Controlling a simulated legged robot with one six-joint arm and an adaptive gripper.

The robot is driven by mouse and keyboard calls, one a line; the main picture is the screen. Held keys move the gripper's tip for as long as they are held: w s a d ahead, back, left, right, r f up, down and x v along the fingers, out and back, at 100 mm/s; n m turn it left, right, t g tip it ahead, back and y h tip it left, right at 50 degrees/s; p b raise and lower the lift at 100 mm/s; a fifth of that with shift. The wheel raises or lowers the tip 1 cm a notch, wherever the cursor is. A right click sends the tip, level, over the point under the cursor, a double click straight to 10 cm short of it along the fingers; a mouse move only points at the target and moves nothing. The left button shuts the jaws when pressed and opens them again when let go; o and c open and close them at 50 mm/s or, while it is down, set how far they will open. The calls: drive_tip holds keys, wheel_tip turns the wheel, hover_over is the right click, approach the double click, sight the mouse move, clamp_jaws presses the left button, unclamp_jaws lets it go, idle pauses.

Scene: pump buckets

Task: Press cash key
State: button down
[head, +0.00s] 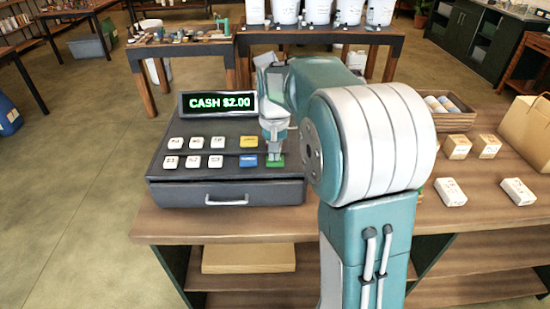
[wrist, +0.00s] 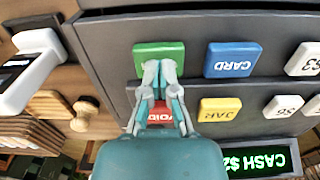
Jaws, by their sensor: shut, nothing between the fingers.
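The dark cash register (head: 172,192) stands on the wooden counter, its display (head: 218,103) reading "CASH $2.00". The green key (head: 282,163) is at the front right of its keypad; it also shows in the wrist view (wrist: 146,50). Its label is not readable. My gripper (head: 274,155) is shut and empty, pointing down at the green key. In the wrist view its fingertips (wrist: 158,68) overlap the near edge of that key; whether they touch it I cannot tell. The blue CARD key (head: 247,161) is just left of it. The red VOID key (wrist: 160,114) is partly hidden behind my fingers.
A yellow JAR key (head: 249,141) and several white keys (head: 192,161) fill the keypad. The drawer handle (head: 227,201) sticks out in front. Small boxes (head: 450,191) and a paper bag (head: 528,122) stand at the right. My arm hides the counter's middle.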

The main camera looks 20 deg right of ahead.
drive_tip(key=shift+r, duration=3.5)
